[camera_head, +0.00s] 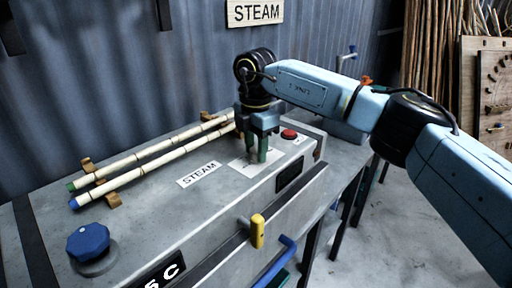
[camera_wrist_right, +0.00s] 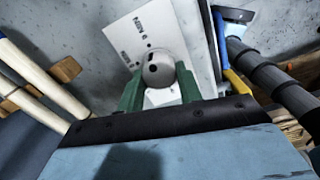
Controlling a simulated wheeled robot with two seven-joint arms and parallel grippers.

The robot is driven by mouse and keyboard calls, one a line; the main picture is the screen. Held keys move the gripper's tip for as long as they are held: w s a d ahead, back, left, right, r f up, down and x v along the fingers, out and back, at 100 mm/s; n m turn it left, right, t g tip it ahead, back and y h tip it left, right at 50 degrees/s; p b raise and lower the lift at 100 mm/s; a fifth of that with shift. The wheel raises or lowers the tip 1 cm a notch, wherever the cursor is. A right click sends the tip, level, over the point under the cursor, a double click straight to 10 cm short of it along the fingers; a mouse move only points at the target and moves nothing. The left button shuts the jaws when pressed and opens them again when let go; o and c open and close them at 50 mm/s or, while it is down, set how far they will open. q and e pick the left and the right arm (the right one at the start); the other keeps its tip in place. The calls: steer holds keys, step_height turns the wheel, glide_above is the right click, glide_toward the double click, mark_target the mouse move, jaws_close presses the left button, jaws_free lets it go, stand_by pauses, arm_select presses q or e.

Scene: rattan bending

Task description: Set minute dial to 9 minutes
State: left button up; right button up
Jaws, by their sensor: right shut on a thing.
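The minute dial's grey knob (camera_wrist_right: 166,74) sits on a white plate (camera_wrist_right: 140,30) with "MIN" lettering and dots in the right wrist view. My right gripper (camera_wrist_right: 158,92) points down at it, its green fingers one on each side of the knob, shut on it. In the head view the right gripper (camera_head: 262,150) stands over the white plate (camera_head: 247,164) on the steam box top, and the fingers hide the knob. I cannot read which minute mark the knob points at. My left gripper is not in view.
A red button (camera_head: 289,134) is just right of the gripper. Two rattan poles (camera_head: 150,170) lie on wooden rests to the left. A blue knob (camera_head: 88,242) is at the front left. A yellow handle (camera_head: 257,231) and blue lever stick out in front.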

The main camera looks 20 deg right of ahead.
mark_target(256, 149)
steer(key=shift+r+m, duration=0.1)
steer(key=shift+m, duration=0.3)
steer(key=o, duration=1)
step_height(256, 149, up, 13)
steer(key=shift+r+b, duration=0.2)
steer(key=shift+b, duration=0.25)
steer(key=shift+f, duration=0.15)
